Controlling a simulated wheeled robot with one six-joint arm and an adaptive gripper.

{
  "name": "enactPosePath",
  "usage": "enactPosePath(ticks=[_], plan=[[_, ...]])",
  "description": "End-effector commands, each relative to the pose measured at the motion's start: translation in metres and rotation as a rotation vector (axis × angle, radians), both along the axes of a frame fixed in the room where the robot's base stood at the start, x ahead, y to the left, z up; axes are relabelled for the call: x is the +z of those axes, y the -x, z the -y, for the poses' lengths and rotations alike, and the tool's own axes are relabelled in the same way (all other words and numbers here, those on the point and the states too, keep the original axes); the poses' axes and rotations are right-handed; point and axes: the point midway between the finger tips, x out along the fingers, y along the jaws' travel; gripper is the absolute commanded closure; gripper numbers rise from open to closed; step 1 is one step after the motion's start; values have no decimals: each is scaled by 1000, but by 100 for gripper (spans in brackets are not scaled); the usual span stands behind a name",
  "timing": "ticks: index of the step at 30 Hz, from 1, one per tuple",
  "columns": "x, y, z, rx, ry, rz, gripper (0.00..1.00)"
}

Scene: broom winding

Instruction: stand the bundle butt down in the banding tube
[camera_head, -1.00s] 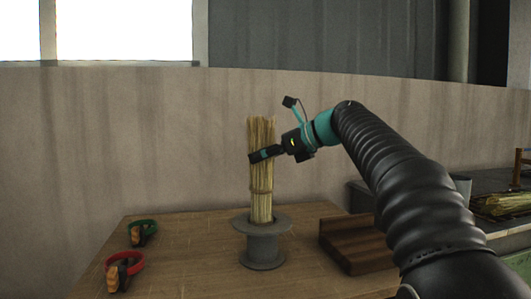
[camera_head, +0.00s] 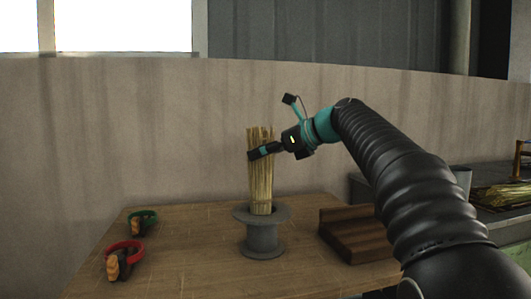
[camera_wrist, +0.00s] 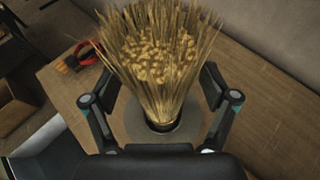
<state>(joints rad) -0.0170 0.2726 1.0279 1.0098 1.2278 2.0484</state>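The straw bundle (camera_head: 260,185) stands upright with its lower end inside the grey flanged banding tube (camera_head: 262,240) on the wooden table. Its loose tops point up. The wrist view looks down on the straw tops (camera_wrist: 155,50), with the tube's flange (camera_wrist: 140,128) around the base. My gripper (camera_head: 258,152) is at the upper part of the bundle. In the wrist view my gripper (camera_wrist: 162,82) has its fingers spread on either side of the straw, apparently open. The butt end is hidden inside the tube.
A dark wooden stepped block (camera_head: 352,236) stands right of the tube. More straw (camera_head: 500,196) lies on a bench at the far right. A wall stands behind.

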Motion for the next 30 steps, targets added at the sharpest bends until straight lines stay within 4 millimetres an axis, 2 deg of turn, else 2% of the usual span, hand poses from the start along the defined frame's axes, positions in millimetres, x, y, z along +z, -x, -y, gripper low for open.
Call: enactPosePath(ticks=[6,10,24,30], plan=[[0,0,1,0,0,0,15],[4,4,8,-1,0,0,15],[37,41,77,-2,1,2,15],[45,51,93,-2,0,1,15]])
